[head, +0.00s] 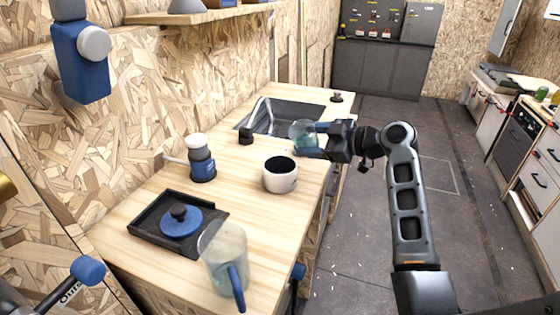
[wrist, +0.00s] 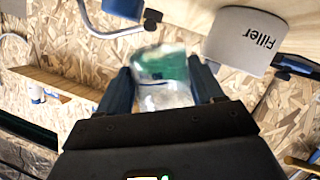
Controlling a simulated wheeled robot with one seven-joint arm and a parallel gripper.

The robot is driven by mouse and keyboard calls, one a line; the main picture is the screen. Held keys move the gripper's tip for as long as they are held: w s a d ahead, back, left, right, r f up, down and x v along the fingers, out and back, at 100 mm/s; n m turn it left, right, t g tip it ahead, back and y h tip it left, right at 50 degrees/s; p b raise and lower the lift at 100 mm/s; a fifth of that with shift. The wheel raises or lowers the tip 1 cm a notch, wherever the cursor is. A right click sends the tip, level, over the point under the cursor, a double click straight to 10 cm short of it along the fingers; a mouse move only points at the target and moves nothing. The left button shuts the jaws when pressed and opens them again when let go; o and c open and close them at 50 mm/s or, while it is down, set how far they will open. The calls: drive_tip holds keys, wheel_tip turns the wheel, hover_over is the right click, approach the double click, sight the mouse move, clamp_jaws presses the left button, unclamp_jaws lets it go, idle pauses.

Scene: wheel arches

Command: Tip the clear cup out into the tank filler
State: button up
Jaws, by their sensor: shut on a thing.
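The clear cup (head: 301,134) is held between the fingers of my gripper (head: 318,140), above the worktop near the sink. In the wrist view my gripper (wrist: 161,82) has a finger on each side of the cup (wrist: 163,70), which has green and clear areas. I cannot tell how much it holds or its exact tilt. The tank filler looks to be the white round pot (head: 280,178) with a dark open top, on the worktop nearer than the cup. In the wrist view a white body (wrist: 240,40) reads "Filler" upside down. The cup is apart from it.
The sink (head: 285,117) with its tap lies behind the cup. A blue and white pump-like thing (head: 202,165), a small black knob (head: 246,137), a dark tray (head: 147,228) with a blue lid (head: 181,221), and a clear jug (head: 226,250) stand on the worktop. Floor at right is clear.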

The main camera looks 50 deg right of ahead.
sight(311, 135)
drive_tip(key=shift+a+r+n+p, duration=0.3)
drive_tip(key=shift+r+p, duration=0.2)
drive_tip(key=shift+r, duration=0.15)
drive_tip(key=shift+a+r+n+p, duration=0.2)
drive_tip(key=shift+a+r+p, duration=0.05)
drive_tip(key=shift+r+p, duration=0.3)
drive_tip(key=shift+a+n+h, duration=0.2)
drive_tip(key=shift+n+h, duration=0.1)
drive_tip(key=shift+h, duration=0.1)
drive_tip(key=shift+w+a+f+n+h+b, duration=0.1)
drive_tip(key=shift+a+f+n+h+b, duration=0.05)
drive_tip(key=shift+f+n+h+b, duration=0.25)
drive_tip(key=shift+r+n+p, duration=0.35)
drive_tip(key=shift+n+p, duration=0.05)
drive_tip(key=shift+n, duration=0.1)
drive_tip(key=shift+a+r+n+g+h, duration=0.1)
drive_tip(key=shift+r+n+g+h, duration=0.25)
drive_tip(key=shift+n+h, duration=0.2)
drive_tip(key=shift+r+p, duration=0.15)
drive_tip(key=shift+p, duration=0.2)
drive_tip(key=shift+a+f+n+h+b, duration=0.2)
drive_tip(key=shift+f+n+h+b, duration=0.2)
drive_tip(key=shift+n, duration=0.25)
drive_tip(key=shift+h, duration=0.25)
drive_tip(key=shift+a+r+n, duration=0.25)
drive_tip(key=shift+a+n, duration=0.35)
